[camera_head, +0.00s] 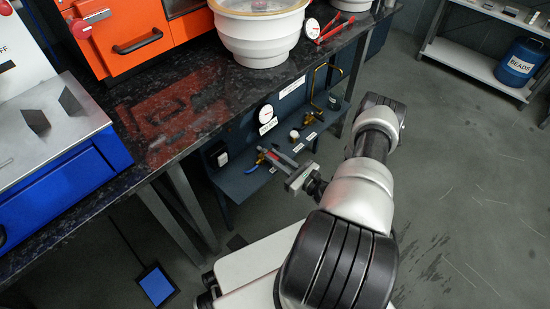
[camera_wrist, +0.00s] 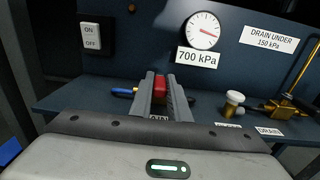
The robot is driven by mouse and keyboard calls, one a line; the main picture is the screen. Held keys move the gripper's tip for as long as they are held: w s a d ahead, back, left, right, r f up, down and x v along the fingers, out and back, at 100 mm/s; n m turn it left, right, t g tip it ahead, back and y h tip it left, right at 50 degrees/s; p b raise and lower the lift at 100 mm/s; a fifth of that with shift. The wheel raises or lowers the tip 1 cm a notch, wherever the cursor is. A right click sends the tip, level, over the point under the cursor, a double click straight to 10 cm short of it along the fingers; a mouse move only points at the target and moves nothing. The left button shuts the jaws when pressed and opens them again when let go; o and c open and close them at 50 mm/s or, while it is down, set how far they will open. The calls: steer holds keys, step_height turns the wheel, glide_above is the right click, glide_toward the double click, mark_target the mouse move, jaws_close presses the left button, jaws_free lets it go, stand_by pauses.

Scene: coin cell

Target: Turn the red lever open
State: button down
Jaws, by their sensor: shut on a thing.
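The red lever (camera_wrist: 160,86) shows between the two grey fingers of my gripper (camera_wrist: 164,98) in the wrist view. My gripper is shut on it, and the fingers hide much of it. In the head view my gripper (camera_head: 276,158) reaches down and left to the blue panel shelf under the counter. A little red shows between the fingers there. A blue handle (camera_wrist: 122,91) sticks out just left of the fingers; it also shows in the head view (camera_head: 252,168). The lever's exact angle cannot be told.
A gauge (camera_wrist: 203,31) reads above a "700 kPa" label (camera_wrist: 198,56). A white knob (camera_wrist: 235,97) and a brass drain valve (camera_wrist: 284,108) stand to the right. An ON/OFF switch (camera_wrist: 91,36) is at left. The dark counter (camera_head: 180,110) overhangs the panel.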

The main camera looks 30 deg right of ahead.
steer(key=shift+d+y, duration=0.15)
steer(key=shift+y, duration=0.15)
steer(key=n+g+y, duration=0.1)
steer(key=d+n+g+y, duration=0.1)
steer(key=y, duration=0.1)
steer(key=w+n+g+y, duration=0.1)
steer(key=n, duration=0.1)
steer(key=shift+d+y, duration=0.25)
steer(key=shift+y, duration=0.05)
steer(key=shift+w+d+n+g+y, duration=0.25)
steer(key=shift+n+g+y, duration=0.45)
steer(key=shift+g, duration=0.2)
steer(key=shift+w+d+n+g+y, duration=0.1)
steer(key=shift+w+n+g+y, duration=0.1)
steer(key=shift+n+g+y, duration=0.6)
steer(key=shift+w+d+n+g+y, duration=0.25)
steer(key=shift+n+g+y, duration=0.35)
steer(key=shift+g, duration=0.4)
steer(key=shift+w+n+g+y, duration=0.15)
steer(key=shift+n+g+y, duration=0.15)
steer(key=shift+n+g, duration=0.15)
steer(key=c, duration=1.7)
jaws_free()
steer(key=shift+d, duration=0.1)
